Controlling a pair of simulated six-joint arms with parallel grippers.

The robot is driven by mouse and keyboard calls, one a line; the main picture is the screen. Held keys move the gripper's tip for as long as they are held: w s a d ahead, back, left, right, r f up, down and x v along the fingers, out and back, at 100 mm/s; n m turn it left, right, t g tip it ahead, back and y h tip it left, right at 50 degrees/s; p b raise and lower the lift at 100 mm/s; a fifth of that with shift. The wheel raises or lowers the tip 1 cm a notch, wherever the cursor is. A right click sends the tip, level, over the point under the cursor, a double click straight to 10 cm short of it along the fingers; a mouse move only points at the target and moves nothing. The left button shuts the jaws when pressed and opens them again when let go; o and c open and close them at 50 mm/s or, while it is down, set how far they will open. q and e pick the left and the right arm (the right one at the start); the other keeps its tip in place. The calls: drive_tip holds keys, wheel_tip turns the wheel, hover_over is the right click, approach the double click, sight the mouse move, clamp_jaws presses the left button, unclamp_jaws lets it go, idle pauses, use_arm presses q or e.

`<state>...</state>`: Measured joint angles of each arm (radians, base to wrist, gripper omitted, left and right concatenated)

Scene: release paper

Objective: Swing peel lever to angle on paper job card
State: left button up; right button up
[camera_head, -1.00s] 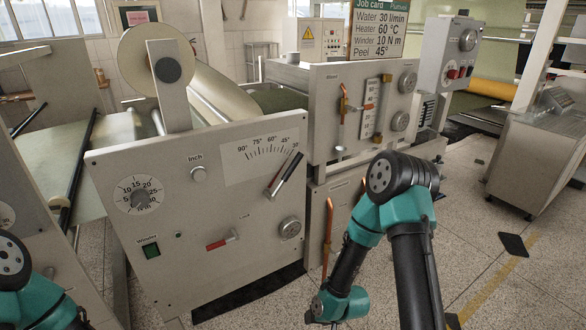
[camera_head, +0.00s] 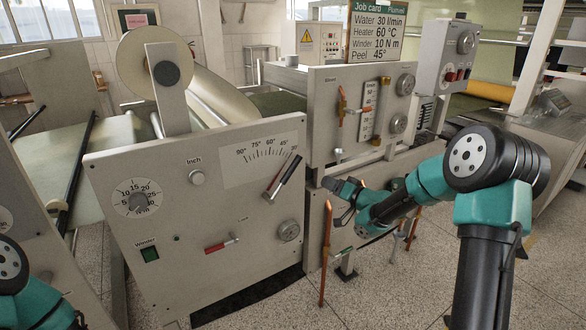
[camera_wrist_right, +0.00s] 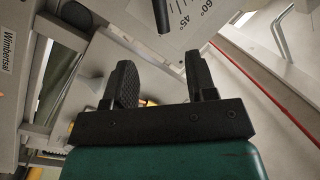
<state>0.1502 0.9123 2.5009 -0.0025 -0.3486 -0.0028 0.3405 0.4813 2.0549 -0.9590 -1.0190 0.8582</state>
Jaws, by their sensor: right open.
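The peel lever (camera_head: 283,177) is a dark-handled bar on the front of the grey panel, below a printed angle scale (camera_head: 262,153). It tilts up to the right, its upper end near the 30 mark. In the right wrist view, a dark bar end, likely the lever (camera_wrist_right: 162,15), lies beyond my fingertips beside the 45 and 60 marks. My right gripper (camera_head: 335,199) is open and empty, to the right of the lever and apart from it; its spread fingers also show in the right wrist view (camera_wrist_right: 162,76). The job card (camera_head: 378,32) reads Peel 45°. My left gripper is out of view.
The panel also carries a numbered dial (camera_head: 138,199), an Inch button (camera_head: 197,177), a red-handled lever (camera_head: 221,245) and a round knob (camera_head: 288,231). A copper pipe (camera_head: 326,250) stands below my right gripper. Another cabinet (camera_head: 322,110) with valves and knobs stands behind it.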

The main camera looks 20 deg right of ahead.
sight(295, 168)
drive_tip(key=x, duration=1.7)
drive_tip(key=shift+w, duration=0.25)
clamp_jaws()
